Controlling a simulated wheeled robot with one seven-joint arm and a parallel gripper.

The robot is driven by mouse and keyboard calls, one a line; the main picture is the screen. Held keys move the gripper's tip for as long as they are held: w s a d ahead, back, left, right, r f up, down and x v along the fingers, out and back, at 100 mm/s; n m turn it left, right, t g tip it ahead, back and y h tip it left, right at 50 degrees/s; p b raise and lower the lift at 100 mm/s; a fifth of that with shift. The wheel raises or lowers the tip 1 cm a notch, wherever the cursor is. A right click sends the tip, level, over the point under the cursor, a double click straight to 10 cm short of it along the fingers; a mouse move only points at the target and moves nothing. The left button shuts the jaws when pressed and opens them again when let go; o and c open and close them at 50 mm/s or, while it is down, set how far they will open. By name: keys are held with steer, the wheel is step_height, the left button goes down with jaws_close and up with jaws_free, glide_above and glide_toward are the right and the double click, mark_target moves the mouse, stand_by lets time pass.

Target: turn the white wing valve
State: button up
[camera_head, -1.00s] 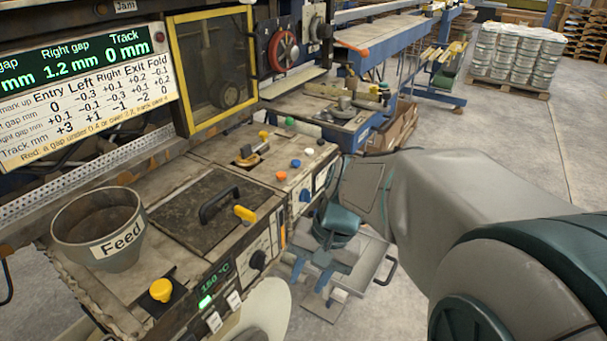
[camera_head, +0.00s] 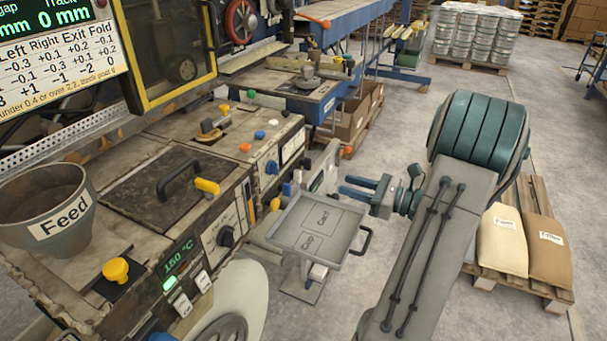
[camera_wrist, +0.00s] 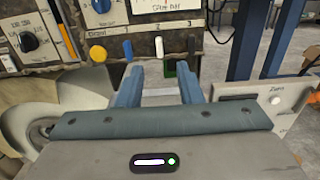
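In the wrist view a small upright white wing valve (camera_wrist: 159,47) sits on the machine's front panel. In the head view my gripper (camera_head: 344,187) is right of the machine, fingers pointing left. The yellow wing (camera_head: 275,204) shows there; the white one is too small to tell.
A grey tray (camera_head: 302,252) with a handle stands below my gripper. A white panel with a button (camera_wrist: 270,105) is close to the right finger. A blue post (camera_wrist: 244,45) stands beyond. The control panel (camera_head: 232,220) has a dark knob.

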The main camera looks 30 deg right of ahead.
mark_target(301, 172)
steer(key=x, duration=1.3)
steer(key=shift+a+p, duration=0.2)
steer(key=shift+p, duration=0.2)
jaws_close()
